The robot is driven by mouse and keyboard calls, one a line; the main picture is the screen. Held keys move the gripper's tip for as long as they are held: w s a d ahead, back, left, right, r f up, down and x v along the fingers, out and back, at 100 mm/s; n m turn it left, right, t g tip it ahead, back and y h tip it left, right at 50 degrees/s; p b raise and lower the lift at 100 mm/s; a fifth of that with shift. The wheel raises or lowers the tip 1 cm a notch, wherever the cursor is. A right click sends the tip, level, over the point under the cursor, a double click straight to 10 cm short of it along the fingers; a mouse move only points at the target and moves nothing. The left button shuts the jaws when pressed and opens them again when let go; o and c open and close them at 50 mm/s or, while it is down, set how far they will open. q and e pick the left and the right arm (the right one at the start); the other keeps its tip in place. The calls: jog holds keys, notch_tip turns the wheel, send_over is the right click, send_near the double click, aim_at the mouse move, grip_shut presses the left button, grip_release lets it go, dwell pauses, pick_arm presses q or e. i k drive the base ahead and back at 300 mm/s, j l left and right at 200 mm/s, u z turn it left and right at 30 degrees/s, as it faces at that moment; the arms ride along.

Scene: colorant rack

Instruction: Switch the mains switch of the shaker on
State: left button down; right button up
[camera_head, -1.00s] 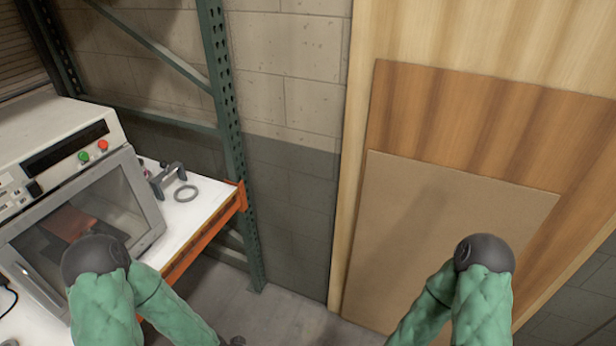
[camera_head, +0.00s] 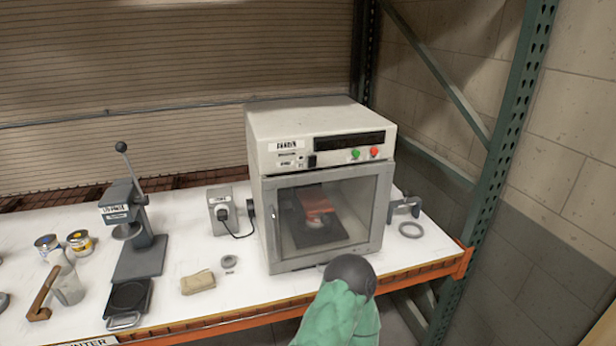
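The shaker (camera_head: 320,125) is a pale box-shaped machine on the white bench, with a grey-framed glass door (camera_head: 330,215) that is closed. Its upper front panel has a small black switch (camera_head: 312,161) left of a green button (camera_head: 355,154) and a red button (camera_head: 374,152). The switch's position is too small to tell. A grey wall-box (camera_head: 221,205) with a black plug and cable stands left of the shaker. One of my green-sleeved arms shows at the bottom, in front of the shaker. Neither gripper is in view.
The white bench (camera_head: 190,255) has an orange front beam. A lever press (camera_head: 135,230), tins (camera_head: 80,242), a folded cloth (camera_head: 198,282) and a small ring stand to the left. A clamp (camera_head: 405,205) and a ring (camera_head: 411,230) lie right. A green rack post (camera_head: 500,150) stands at right.

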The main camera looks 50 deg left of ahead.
aim_at(312, 159)
jog(key=u, duration=1.6)
